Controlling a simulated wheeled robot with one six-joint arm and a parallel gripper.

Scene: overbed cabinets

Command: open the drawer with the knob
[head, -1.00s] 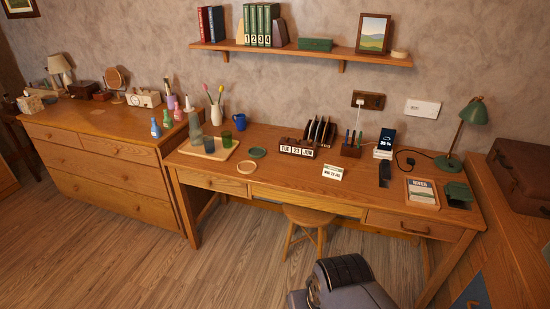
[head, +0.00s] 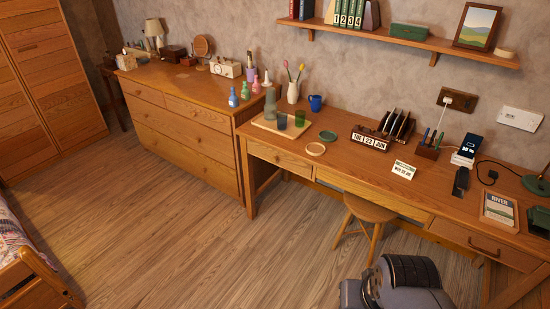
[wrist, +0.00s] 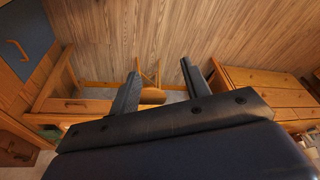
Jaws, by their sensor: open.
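In the head view the wooden desk (head: 390,185) has a left drawer (head: 282,160) with a small round knob, a plain middle drawer (head: 375,198) and a right drawer (head: 485,246) with a bar handle. All three look shut. The dresser (head: 185,125) to the left also has shut drawers with small knobs. My gripper (wrist: 163,65) is open and empty in the wrist view, its dark fingers apart and touching nothing. The desk's left drawer is not clear in the wrist view. In the head view only my arm shows, at the bottom right, in front of the desk.
A stool (head: 370,211) stands partly under the desk's middle. A tray (head: 283,127) with cups sits on the desk above the left drawer. The floor (head: 200,230) before the dresser and left desk end is clear. A bed (head: 25,260) stands at lower left.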

